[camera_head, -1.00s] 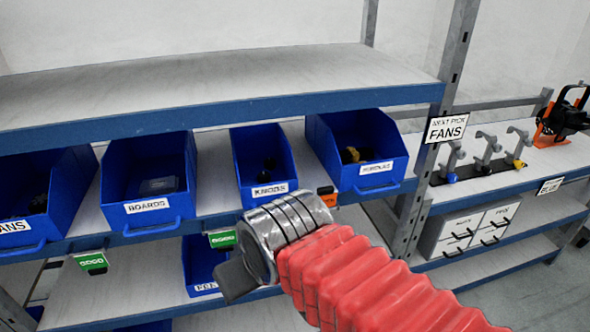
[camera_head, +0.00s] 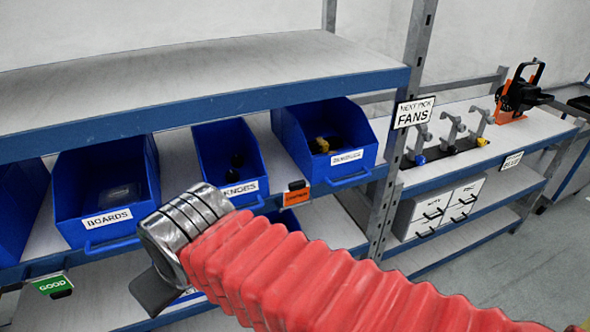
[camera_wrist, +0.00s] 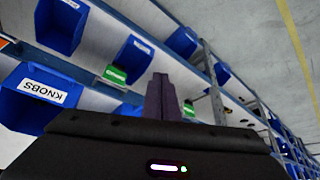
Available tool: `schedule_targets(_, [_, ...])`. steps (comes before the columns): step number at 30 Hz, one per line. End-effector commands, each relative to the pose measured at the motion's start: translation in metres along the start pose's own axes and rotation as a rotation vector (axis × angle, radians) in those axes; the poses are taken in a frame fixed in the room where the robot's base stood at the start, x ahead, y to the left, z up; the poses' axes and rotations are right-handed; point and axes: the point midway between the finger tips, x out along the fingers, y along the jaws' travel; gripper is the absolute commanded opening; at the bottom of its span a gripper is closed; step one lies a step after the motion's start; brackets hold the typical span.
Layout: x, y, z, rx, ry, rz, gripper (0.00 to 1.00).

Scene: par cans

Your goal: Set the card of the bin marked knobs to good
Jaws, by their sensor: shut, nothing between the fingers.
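The blue bin marked KNOBS (camera_head: 230,160) stands on the middle shelf in the head view, with small dark items inside. It shows at the left of the wrist view (camera_wrist: 30,105), its label upside down. An orange card (camera_head: 296,195) hangs on the shelf edge just right of it. A green card (camera_wrist: 115,76) shows between the KNOBS bin and its neighbour in the wrist view; my arm hides that spot in the head view. I cannot tell which card belongs to KNOBS. My gripper (camera_wrist: 162,85) is shut and empty, in front of the shelf edge.
The BOARDS bin (camera_head: 105,195) stands left of KNOBS, and another blue bin (camera_head: 325,140) right of it. Another green card (camera_head: 52,284) reads GOOD. White drawers (camera_head: 440,208) stand at the right.

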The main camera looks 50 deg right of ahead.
Motion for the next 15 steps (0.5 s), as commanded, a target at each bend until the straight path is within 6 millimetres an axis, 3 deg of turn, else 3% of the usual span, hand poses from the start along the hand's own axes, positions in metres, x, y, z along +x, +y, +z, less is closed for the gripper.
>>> schedule_targets(8, [-0.005, 0.016, -0.016, 0.043, -0.010, 0.023, 0.00])
schedule_targets(15, [-0.019, 0.066, -0.052, 0.156, -0.034, 0.080, 0.00])
